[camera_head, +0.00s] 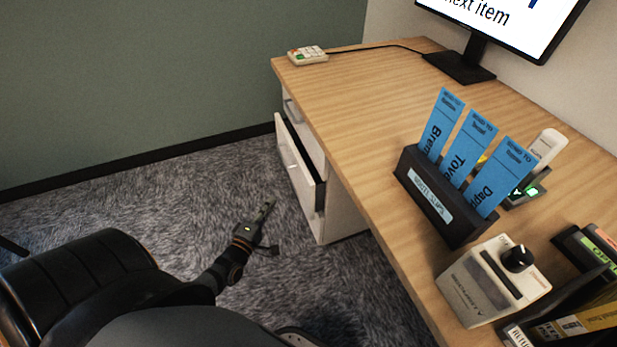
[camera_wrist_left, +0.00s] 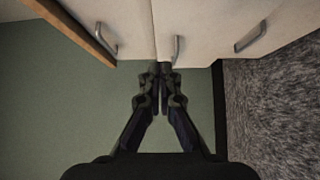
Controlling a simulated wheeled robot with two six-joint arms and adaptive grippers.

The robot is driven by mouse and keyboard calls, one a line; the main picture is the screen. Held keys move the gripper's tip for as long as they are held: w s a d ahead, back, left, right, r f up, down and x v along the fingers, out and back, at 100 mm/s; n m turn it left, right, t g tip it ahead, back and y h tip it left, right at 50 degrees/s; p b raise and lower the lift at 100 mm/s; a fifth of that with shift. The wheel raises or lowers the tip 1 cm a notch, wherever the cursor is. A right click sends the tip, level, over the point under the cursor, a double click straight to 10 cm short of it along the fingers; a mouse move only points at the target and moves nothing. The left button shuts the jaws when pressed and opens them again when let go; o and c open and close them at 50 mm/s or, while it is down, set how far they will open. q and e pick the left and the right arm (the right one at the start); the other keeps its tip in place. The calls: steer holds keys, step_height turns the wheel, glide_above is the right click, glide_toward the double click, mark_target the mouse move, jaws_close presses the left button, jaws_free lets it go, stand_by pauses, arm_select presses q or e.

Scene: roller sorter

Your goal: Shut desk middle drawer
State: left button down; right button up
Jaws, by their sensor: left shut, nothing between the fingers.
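The desk's middle drawer (camera_head: 299,165) is pulled out from the white drawer unit, with a dark gap along its edge in the head view. Its front faces left and has a metal handle. My left gripper (camera_head: 267,208) is shut and empty, in front of the drawer unit and pointing towards it. In the left wrist view the left gripper (camera_wrist_left: 162,68) has its fingertips close to the pale drawer fronts (camera_wrist_left: 205,25), near the central handle (camera_wrist_left: 177,49). I cannot tell whether they touch. My right gripper is not in view.
The wooden desk top (camera_head: 370,95) overhangs the drawers. Grey carpet (camera_head: 200,195) is free left of the drawers.

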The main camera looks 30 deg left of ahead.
mark_target(306, 180)
arm_select(q)
steer(key=w+b, duration=0.1)
steer(key=w, duration=0.3)
steer(key=w+b, duration=0.1)
steer(key=w, duration=0.3)
steer(key=w+d+b, duration=0.1)
steer(key=w, duration=0.3)
steer(key=shift+w+d, duration=0.1)
steer(key=shift+w, duration=0.05)
steer(key=shift+w+d, duration=0.25)
steer(key=shift+w, duration=0.05)
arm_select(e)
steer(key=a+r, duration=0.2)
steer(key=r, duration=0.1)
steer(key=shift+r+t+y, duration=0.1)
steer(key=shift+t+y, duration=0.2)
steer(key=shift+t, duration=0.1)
